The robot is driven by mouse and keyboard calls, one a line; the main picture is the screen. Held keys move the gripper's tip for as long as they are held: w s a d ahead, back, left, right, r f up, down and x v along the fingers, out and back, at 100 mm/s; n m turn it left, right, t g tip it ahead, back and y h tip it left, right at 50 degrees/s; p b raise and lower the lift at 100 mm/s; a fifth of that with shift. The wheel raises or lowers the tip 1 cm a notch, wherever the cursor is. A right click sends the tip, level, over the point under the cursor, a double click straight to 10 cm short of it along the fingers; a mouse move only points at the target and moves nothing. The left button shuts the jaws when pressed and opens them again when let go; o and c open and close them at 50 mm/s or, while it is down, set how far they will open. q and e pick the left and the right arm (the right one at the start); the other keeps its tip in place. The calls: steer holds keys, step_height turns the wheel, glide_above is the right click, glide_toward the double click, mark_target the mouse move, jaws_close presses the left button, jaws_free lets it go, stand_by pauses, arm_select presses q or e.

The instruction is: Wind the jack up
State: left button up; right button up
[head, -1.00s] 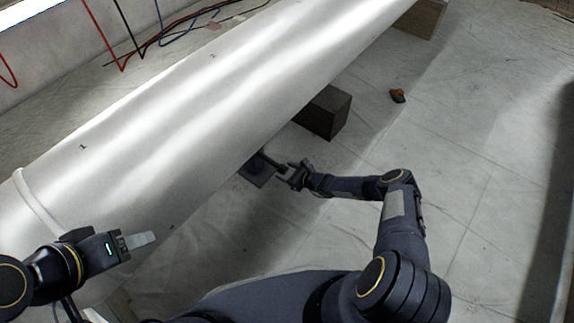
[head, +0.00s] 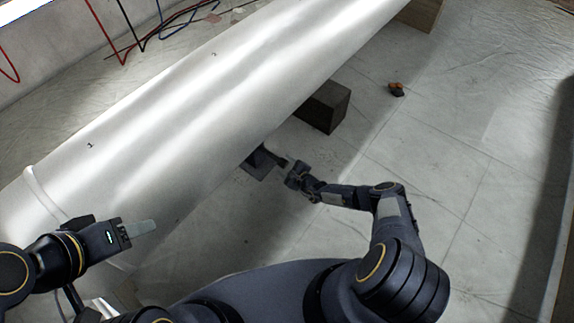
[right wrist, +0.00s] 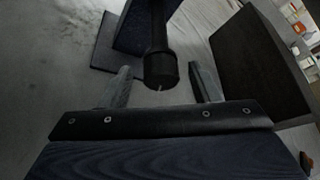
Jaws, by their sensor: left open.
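The jack (head: 258,164) stands on a dark base plate under the lower edge of the big white cylinder (head: 200,90). Its upper part is hidden by the cylinder. A dark round bar of the jack (right wrist: 159,55) points toward my right wrist camera. My right gripper (head: 287,165) is at this bar. In the right wrist view its two fingers are apart, with the bar's end between them and a gap on each side; contact is not visible. My left gripper (head: 142,228) is open and empty, in front of the cylinder at the lower left.
A dark block (head: 325,107) stands beside the cylinder, just behind the jack; it also shows close on the right in the right wrist view (right wrist: 258,65). Another block (head: 421,14) is at the far end. The floor at right is clear.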

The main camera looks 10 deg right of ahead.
steer(key=c, duration=0.9)
steer(key=m+b, duration=0.1)
steer(key=b, duration=0.1)
steer(key=m+g+y+b, duration=0.1)
steer(key=b, duration=0.2)
steer(key=shift+w+d+f+g, duration=0.1)
steer(key=shift+d+f+g, duration=0.1)
steer(key=shift+g, duration=0.1)
steer(key=shift+a+r+m+y, duration=0.1)
steer(key=shift+r+m+y, duration=0.1)
steer(key=shift+m+y, duration=0.1)
steer(key=o, duration=1)
steer(key=shift+c, duration=0.2)
